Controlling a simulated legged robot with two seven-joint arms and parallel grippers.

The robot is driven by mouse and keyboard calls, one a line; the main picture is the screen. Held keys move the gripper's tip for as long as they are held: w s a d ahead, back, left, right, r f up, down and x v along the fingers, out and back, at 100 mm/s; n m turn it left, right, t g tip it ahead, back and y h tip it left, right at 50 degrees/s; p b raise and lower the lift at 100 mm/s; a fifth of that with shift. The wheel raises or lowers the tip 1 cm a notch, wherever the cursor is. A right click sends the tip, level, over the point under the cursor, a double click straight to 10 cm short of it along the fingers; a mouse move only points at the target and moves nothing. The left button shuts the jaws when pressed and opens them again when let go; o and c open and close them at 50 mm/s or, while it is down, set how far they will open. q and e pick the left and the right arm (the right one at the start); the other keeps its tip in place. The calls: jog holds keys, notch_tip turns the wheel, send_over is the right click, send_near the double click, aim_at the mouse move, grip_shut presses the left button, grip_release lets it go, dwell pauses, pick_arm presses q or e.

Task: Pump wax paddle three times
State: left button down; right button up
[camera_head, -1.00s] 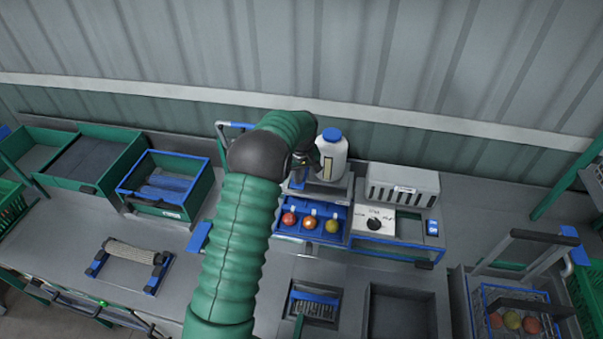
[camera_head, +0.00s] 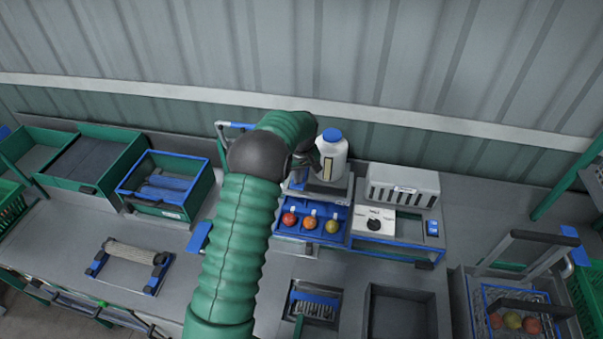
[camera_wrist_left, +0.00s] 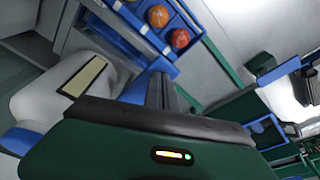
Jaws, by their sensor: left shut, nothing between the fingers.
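A white wax bottle (camera_head: 333,160) with a blue cap stands upright on the sprayer unit behind the blue tray (camera_head: 345,226). It also shows in the left wrist view (camera_wrist_left: 62,88). My left gripper (camera_head: 298,181) is shut and empty, low beside the bottle's left side. In the left wrist view, its dark fingers (camera_wrist_left: 163,88) point at a blue part (camera_wrist_left: 152,72) at the tray's edge. This may be the wax paddle, but my arm and gripper hide much of it, and I cannot tell whether they touch. My right gripper is not in view.
Three tomatoes (camera_head: 311,222) sit in the blue tray. A white box with a black knob (camera_head: 375,224) stands to the right. Green crates (camera_head: 104,150) and a roller stand (camera_head: 130,255) are at left. A wire basket (camera_head: 512,300) is at lower right.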

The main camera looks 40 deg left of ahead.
pick_arm(q)
jog(key=shift+f, duration=0.15)
dwell(0.3)
jog(key=shift+f+b, duration=1)
jog(key=shift+f, duration=0.45)
jog(key=shift+r, duration=0.1)
notch_tip(320, 180, up, 3)
jog(key=p, duration=0.2)
jog(key=shift+r+p, duration=0.15)
jog(key=shift+p, duration=0.25)
